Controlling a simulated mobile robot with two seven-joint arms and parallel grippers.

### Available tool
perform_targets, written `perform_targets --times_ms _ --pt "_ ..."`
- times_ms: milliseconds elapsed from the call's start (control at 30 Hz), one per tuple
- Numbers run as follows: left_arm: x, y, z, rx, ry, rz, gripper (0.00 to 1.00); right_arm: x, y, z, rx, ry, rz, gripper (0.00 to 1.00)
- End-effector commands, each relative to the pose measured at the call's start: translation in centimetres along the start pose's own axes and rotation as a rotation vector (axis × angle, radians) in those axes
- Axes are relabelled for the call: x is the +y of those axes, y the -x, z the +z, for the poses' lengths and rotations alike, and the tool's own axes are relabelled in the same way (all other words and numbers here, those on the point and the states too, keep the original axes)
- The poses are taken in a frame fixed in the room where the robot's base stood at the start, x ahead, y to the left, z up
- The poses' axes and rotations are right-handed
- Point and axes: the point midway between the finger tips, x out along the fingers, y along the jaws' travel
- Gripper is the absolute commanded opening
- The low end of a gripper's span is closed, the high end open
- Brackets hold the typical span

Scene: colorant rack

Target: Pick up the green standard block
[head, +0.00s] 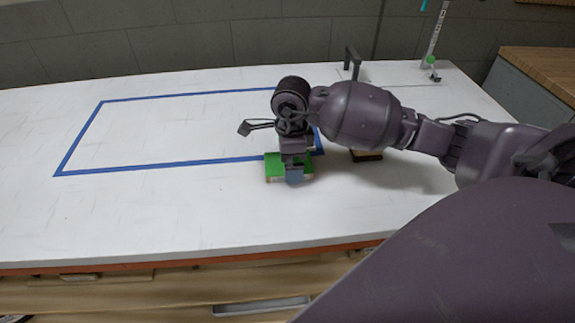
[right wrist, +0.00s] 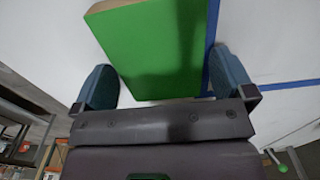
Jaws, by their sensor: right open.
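In the right wrist view the block's green top (right wrist: 155,50) fills the space ahead of and between the two blue fingers of the right gripper (right wrist: 162,72). The fingers are apart, one on each side of the block's near part, with gaps visible beside it. My left gripper is not in view.
A blue tape rectangle (head: 100,101) marks the table (head: 180,215). A dark-topped object (head: 367,156) lies right of the gripper, partly hidden by my arm. A black upright piece (head: 352,62) and a slim stand (head: 435,40) are at the back right. The table's left side is clear.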

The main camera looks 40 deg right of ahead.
Motion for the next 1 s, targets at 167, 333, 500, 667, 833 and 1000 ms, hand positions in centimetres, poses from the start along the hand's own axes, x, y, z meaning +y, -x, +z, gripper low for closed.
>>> perform_targets --times_ms 167,333,500,667,833,1000 --pt "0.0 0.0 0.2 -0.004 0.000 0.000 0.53 0.0 -0.5 0.0 -0.001 0.001 0.000 1.00" --pt "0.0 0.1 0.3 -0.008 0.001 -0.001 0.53 0.0 -0.5 0.0 -0.001 0.001 -0.001 0.95" --pt "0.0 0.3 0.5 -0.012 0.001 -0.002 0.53 0.0 -0.5 0.0 -0.001 0.001 -0.001 0.69" --pt "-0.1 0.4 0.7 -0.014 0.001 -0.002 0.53 0.0 -0.4 0.0 -0.001 0.001 -0.001 0.60" --pt "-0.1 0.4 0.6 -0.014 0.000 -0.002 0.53 0.0 -0.3 0.0 -0.001 0.001 -0.002 0.60" --pt "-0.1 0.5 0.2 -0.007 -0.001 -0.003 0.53 -0.1 1.4 0.1 -0.003 0.002 -0.005 0.60"
